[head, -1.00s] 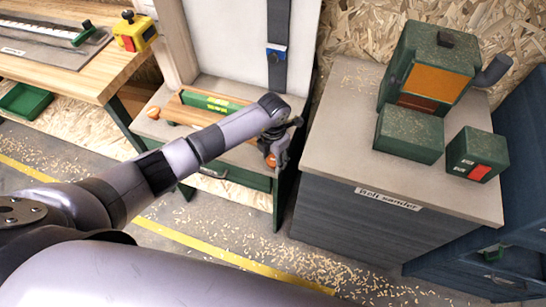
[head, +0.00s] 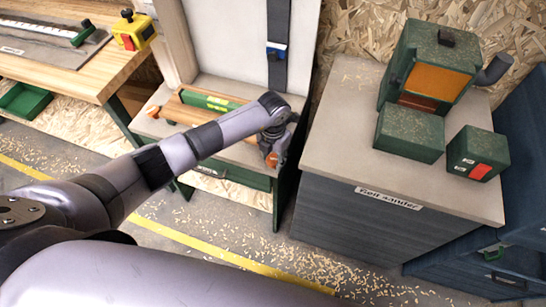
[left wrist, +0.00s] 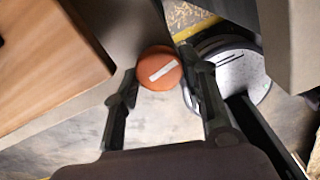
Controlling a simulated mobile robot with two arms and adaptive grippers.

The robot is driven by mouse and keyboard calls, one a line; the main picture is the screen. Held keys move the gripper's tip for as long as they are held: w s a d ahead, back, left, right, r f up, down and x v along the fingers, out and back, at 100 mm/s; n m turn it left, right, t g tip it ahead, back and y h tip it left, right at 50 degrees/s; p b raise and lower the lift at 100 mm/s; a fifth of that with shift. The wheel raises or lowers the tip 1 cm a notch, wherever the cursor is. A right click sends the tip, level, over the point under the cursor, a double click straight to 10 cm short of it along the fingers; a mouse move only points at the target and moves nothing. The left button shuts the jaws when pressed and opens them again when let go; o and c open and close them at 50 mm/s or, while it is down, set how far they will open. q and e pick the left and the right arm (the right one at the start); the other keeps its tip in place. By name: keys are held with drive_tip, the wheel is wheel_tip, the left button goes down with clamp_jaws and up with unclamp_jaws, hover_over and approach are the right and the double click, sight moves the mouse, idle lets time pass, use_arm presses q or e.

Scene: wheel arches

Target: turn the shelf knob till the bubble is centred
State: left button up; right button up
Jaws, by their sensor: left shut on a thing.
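The orange shelf knob (head: 271,160) sits at the right front end of the wooden shelf (head: 180,112). In the left wrist view the knob (left wrist: 160,72) is a round orange disc with a white line across it, tilted up to the right. My left gripper (head: 273,143) is shut on it, one finger on each side (left wrist: 160,66). A green spirit level (head: 208,101) with a yellow-green vial lies on the shelf, partly hidden by my left arm. The bubble is too small to make out. My right gripper is not in view.
A grey cabinet (head: 400,240) carrying a green belt sander (head: 430,70) stands close to the right of the knob. A second orange knob (head: 153,112) is at the shelf's left end. A wooden bench (head: 85,75) stands at the left. Shavings litter the floor.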

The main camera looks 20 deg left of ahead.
sight(273, 160)
use_arm(q)
drive_tip(key=o, duration=0.9)
drive_tip(key=shift+c, duration=0.2)
wheel_tip(273, 160, up, 12)
idle(0.5)
